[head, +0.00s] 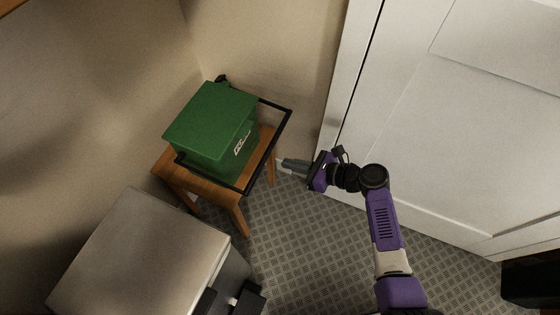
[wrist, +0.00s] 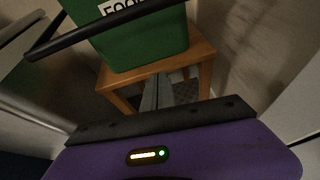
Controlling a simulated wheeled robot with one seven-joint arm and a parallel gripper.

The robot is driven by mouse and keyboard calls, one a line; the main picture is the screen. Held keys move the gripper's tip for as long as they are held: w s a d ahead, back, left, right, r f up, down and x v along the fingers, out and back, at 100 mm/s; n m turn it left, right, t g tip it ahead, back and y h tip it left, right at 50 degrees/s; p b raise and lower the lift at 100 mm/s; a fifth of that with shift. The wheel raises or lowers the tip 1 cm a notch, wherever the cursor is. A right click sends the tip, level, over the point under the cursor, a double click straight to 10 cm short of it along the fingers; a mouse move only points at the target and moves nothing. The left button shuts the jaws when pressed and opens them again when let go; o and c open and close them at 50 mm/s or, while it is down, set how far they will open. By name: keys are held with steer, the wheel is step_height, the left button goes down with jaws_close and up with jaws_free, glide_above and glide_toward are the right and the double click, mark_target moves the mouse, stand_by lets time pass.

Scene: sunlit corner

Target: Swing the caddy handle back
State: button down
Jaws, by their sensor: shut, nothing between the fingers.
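A green caddy (head: 211,128) with a white label sits on a small wooden stool. Its black handle (head: 273,145) is a bar frame that sticks out in front of the caddy, on the side facing my gripper. In the wrist view the handle (wrist: 105,30) crosses the upper left, in front of the green caddy (wrist: 145,40). My gripper (head: 281,163) is shut and empty, just right of the handle and apart from it in the head view. In the wrist view its fingers (wrist: 157,94) point toward the stool, below the handle.
The wooden stool (head: 240,215) stands in the wall corner. A pale metal-topped box (head: 140,255) stands at the lower left, close to the stool. A white panelled door (head: 440,130) is at the right. Patterned floor (head: 300,240) is clear between them.

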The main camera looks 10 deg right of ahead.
steer(key=s+d+f+t+y+b, duration=0.2)
steer(key=s+d+f+b, duration=0.15)
steer(key=d+b, duration=0.2)
steer(key=r+y, duration=0.1)
steer(key=s+r+n+y, duration=0.1)
steer(key=s+r+y+b, duration=0.1)
steer(key=r, duration=0.1)
steer(key=shift+r, duration=0.1)
steer(key=w+a+r+b, duration=0.3)
steer(key=w+a, duration=0.3)
steer(key=a, duration=0.2)
steer(key=shift+a+r, duration=0.4)
steer(key=shift+r, duration=0.35)
steer(key=shift+r+t, duration=0.1)
steer(key=shift+t, duration=0.2)
